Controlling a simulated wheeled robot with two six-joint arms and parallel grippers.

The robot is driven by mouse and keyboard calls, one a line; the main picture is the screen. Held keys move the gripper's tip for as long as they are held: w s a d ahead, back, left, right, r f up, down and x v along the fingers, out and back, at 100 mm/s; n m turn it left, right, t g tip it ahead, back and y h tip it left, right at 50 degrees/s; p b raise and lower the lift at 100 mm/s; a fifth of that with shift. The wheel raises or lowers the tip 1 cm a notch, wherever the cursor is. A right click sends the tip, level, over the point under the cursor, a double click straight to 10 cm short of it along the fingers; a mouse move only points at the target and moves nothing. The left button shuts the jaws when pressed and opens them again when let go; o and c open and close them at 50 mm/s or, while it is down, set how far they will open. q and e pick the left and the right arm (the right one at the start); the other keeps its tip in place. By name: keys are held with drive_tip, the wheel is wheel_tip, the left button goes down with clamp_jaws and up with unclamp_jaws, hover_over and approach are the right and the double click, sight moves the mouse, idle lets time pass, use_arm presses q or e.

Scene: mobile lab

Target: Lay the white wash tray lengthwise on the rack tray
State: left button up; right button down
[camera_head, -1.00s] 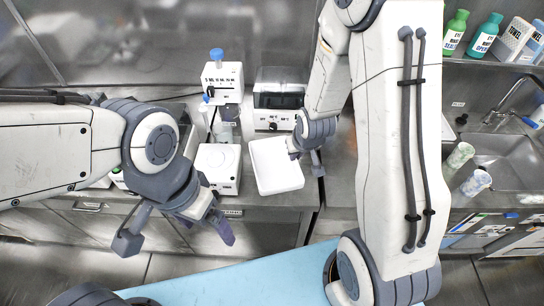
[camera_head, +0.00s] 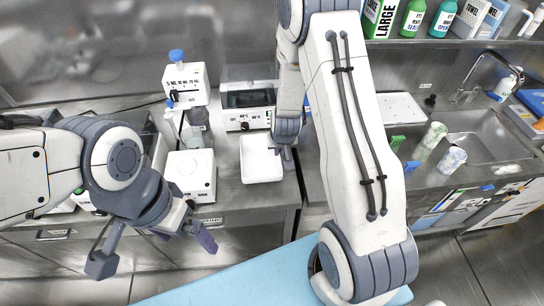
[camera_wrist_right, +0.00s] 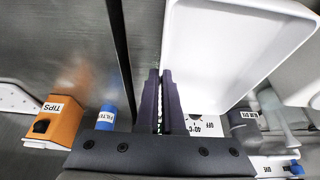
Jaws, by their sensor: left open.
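The white wash tray (camera_head: 261,160) is a shallow rectangular tray, held up in front of the white-and-black instrument on the left counter. My right gripper (camera_head: 287,155) is at its right edge. In the right wrist view the tray (camera_wrist_right: 225,55) fills the upper right, and the fingers of my right gripper (camera_wrist_right: 163,100) are closed on its rim. My left gripper (camera_head: 153,250) is open and empty, low at the left, apart from the tray. A flat white tray-like piece (camera_head: 402,108) left of the sink may be the rack tray; my right arm partly hides that area.
A white boxy device (camera_head: 191,176) and a blue-topped instrument (camera_head: 186,84) stand left of the tray. The sink (camera_head: 490,137) is at the right, with patterned cups (camera_head: 451,160) at its near edge. Bottles (camera_head: 413,18) line the shelf above. An orange tips box (camera_wrist_right: 56,122) shows in the right wrist view.

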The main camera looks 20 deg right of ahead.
sight(273, 158)
drive_tip(key=shift+w+a+f, duration=0.3)
drive_tip(key=shift+w+a, duration=0.2)
drive_tip(key=shift+a, duration=0.05)
drive_tip(key=shift+w+a+f, duration=0.25)
drive_tip(key=shift+w+f, duration=0.05)
drive_tip(key=shift+f, duration=0.2)
drive_tip(key=shift+f+p, duration=0.4)
drive_tip(key=shift+f, duration=1.5)
drive_tip(key=shift+f, duration=0.15)
drive_tip(key=c, duration=1.1)
unclamp_jaws()
drive_tip(key=shift+o, duration=0.2)
